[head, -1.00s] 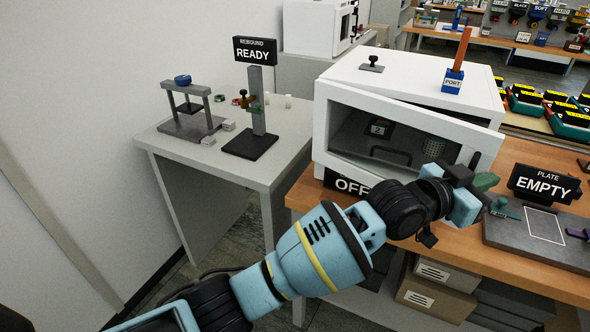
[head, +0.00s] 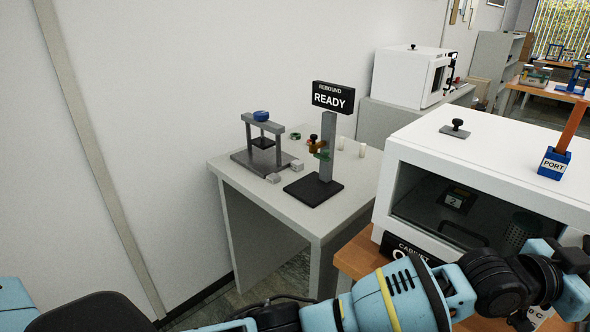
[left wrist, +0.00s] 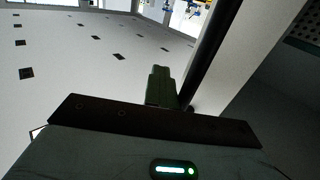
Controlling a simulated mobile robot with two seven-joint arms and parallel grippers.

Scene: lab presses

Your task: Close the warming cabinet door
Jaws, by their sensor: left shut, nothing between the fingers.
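The white warming cabinet (head: 495,150) stands on the wooden bench at the right of the head view. Its windowed door (head: 450,170) is ajar. The gap below the cabinet's top edge widens to the right, and the door's right end is cut off or hidden by my arm. My left arm reaches across the cabinet's front. My left gripper lies at or past the right picture edge there. In the left wrist view its green fingers (left wrist: 162,85) are shut and empty, close beside a dark bar (left wrist: 207,45). Whether they touch is unclear. My right gripper is not in view.
A grey table (head: 270,205) left of the cabinet carries a small press (head: 262,150) and a stand with a READY sign (head: 333,97). Open floor (left wrist: 80,60) shows in the wrist view.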

